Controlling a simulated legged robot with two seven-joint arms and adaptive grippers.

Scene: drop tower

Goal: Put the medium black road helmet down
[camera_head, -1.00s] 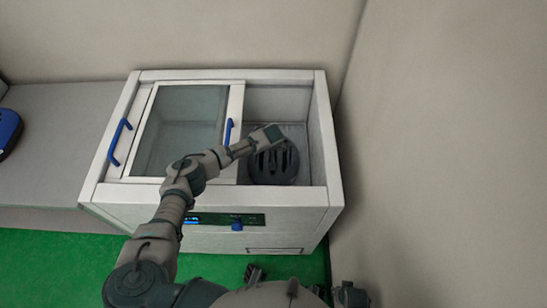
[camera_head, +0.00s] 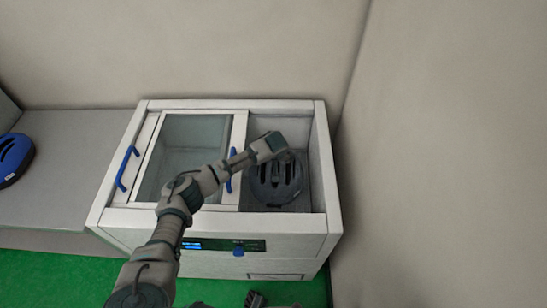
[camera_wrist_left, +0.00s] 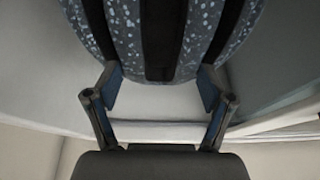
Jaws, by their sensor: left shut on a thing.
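The black road helmet (camera_head: 277,183) is dark with long vents and sits within the open right-hand part of the white cabinet (camera_head: 321,165). My left gripper (camera_head: 275,146) reaches over the cabinet from the left and is at the helmet's far edge. In the left wrist view the helmet (camera_wrist_left: 125,25) shows as a speckled dark shell with black gaps. The gripper's two fingers (camera_wrist_left: 158,88) are at its rim, shut on it. Whether the helmet touches the cabinet floor is hidden.
A glass sliding lid (camera_head: 193,140) with blue handles covers the cabinet's left part. A control panel (camera_head: 222,245) is on its front. A grey bench (camera_head: 70,160) with a blue helmet (camera_head: 12,158) stands at left. A wall rises close on the right.

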